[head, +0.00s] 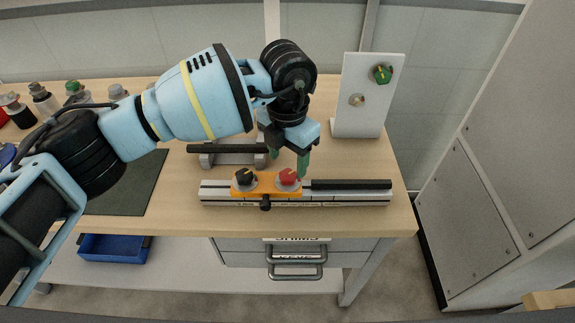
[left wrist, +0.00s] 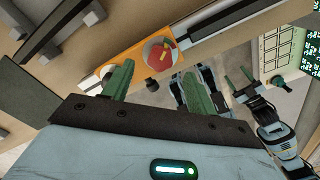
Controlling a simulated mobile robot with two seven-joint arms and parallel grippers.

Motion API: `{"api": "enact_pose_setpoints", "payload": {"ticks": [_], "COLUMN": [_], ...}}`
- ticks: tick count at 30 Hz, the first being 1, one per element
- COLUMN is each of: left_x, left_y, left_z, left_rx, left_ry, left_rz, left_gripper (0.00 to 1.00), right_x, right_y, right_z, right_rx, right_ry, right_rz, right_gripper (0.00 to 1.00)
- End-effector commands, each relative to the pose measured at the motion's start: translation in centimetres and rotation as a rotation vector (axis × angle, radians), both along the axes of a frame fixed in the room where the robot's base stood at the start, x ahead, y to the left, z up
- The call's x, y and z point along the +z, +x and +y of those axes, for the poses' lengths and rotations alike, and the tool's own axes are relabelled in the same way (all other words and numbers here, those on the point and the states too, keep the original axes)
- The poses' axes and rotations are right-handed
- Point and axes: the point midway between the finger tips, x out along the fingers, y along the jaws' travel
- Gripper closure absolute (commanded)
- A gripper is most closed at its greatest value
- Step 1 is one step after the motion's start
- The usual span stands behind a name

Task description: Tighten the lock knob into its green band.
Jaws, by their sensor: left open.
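A red knob (head: 288,177) sits on the right end of an orange carriage (head: 268,187) on a metal rail. In the left wrist view the red knob (left wrist: 159,52) shows a yellow mark on a pale round dial. I cannot make out a green band on the dial. A black knob (head: 245,177) sits at the carriage's left end. My left gripper (head: 289,161) is open and empty, with its green fingers pointing down just above and behind the red knob. Part of my right arm with green fingers (left wrist: 240,84) shows small in the left wrist view.
A small black knob (head: 265,203) sticks out of the carriage's front. A dark bar (head: 350,184) lies along the rail to the right. Behind stands a grey stand with a bar (head: 225,148). A white panel (head: 362,110) with a green knob (head: 383,74) stands at the back right.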

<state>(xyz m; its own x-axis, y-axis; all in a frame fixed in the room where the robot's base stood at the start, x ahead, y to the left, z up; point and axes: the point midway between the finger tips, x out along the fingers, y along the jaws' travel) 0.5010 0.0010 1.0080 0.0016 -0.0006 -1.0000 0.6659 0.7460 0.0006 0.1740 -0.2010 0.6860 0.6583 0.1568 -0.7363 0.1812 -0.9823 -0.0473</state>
Motion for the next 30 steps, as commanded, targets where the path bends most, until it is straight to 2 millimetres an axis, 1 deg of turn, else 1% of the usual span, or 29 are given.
{"api": "enact_pose_setpoints", "payload": {"ticks": [1, 3, 6, 9, 13, 30], "left_x": [0.9, 1.9, 3.0, 3.6, 3.9, 3.9], "left_y": [0.0, 0.0, 0.0, 0.0, 0.0, -0.1], "left_z": [0.0, 0.0, 0.0, 0.0, 0.0, 0.0], "left_rx": [-0.001, -0.001, -0.001, -0.001, -0.001, -0.001], "left_ry": [0.000, -0.001, 0.001, 0.001, 0.001, 0.001], "left_rz": [-0.001, -0.002, 0.000, 0.001, 0.001, 0.001], "left_gripper": [0.43, 0.43, 0.43, 0.43, 0.43, 0.43], "right_x": [0.0, -0.1, -0.1, -0.1, -0.1, -0.1], "right_y": [0.0, -0.1, -0.1, -0.1, -0.1, 0.1], "right_z": [0.0, 0.0, 0.0, 0.0, 0.0, 0.0], "right_rx": [0.000, 0.000, 0.000, 0.000, 0.000, 0.000], "right_ry": [0.000, 0.000, -0.001, -0.001, -0.001, 0.000], "right_rz": [0.001, 0.002, 0.003, 0.003, 0.003, 0.000], "right_gripper": [0.43, 0.43, 0.43, 0.43, 0.43, 0.43]}}
